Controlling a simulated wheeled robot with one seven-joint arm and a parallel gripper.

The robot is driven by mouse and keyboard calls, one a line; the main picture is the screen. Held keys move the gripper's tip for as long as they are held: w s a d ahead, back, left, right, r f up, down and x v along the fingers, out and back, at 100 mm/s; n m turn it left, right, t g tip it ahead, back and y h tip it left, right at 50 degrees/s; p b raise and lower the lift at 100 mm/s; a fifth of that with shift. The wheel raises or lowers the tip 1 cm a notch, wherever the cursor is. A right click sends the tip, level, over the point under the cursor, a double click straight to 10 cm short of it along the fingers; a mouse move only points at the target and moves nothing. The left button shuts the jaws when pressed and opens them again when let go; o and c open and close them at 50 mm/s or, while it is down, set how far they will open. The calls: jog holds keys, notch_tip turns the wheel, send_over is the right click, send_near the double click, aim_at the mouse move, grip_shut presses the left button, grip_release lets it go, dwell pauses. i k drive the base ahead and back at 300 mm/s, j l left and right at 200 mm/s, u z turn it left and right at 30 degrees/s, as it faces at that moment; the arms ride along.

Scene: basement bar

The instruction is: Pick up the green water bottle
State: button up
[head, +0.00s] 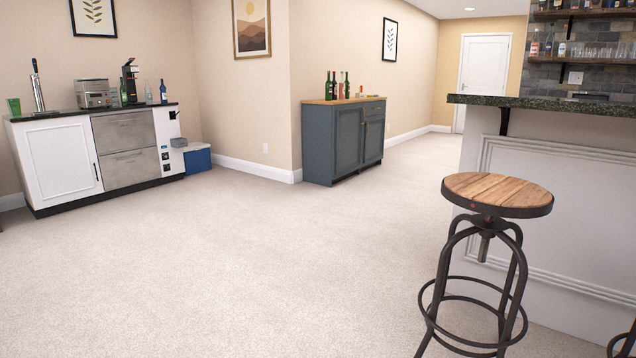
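Several slim dark-green bottles (346,87) stand upright on the wooden top of the blue-grey cabinet (345,140) in the middle distance. On the left counter (52,116) stand a green cup-like thing (14,107) at the far left end, a dark greenish bottle (123,94) by the coffee machine, and a dark blue bottle (163,92) near the right end. I cannot tell which of these is the green water bottle; they are small and far off. My gripper is not in view.
A wood-topped stool (498,190) stands close at right, beside the bar with its dark stone top (560,104). A blue and white cooler (196,158) sits on the floor right of the left counter. Open carpet (240,260) fills the middle. A white door (484,80) is at the back.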

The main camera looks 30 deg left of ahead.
aim_at(122, 89)
jog(key=i+j+u, duration=0.15)
jog(key=j+u, duration=0.2)
jog(key=j, duration=0.2)
jog(key=i+j+u, duration=0.25)
jog(key=j+u, duration=0.15)
jog(key=i+j+u, duration=0.35)
jog(key=j, duration=0.15)
jog(key=i+j+u, duration=0.25)
jog(key=u, duration=0.15)
jog(key=i+j+u, duration=0.3)
jog(key=i, duration=0.3)
jog(key=i+j+u, duration=0.35)
jog(key=i, duration=0.25)
jog(key=i+u, duration=0.3)
jog(key=i, duration=2.7)
jog(key=i+z, duration=0.1)
jog(key=i, duration=0.55)
jog(key=i+j, duration=0.15)
jog(key=i, duration=0.55)
jog(key=i+j+z, duration=0.15)
jog(key=i, duration=0.5)
jog(key=i+j+z, duration=0.1)
jog(key=i+z, duration=0.25)
jog(key=i+j+z, duration=0.65)
jog(key=i, duration=0.15)
jog(key=i+l+u, duration=0.25)
jog(key=l+u, duration=0.25)
jog(key=l, duration=0.85)
jog(key=l+u, duration=0.45)
jog(key=l, duration=0.95)
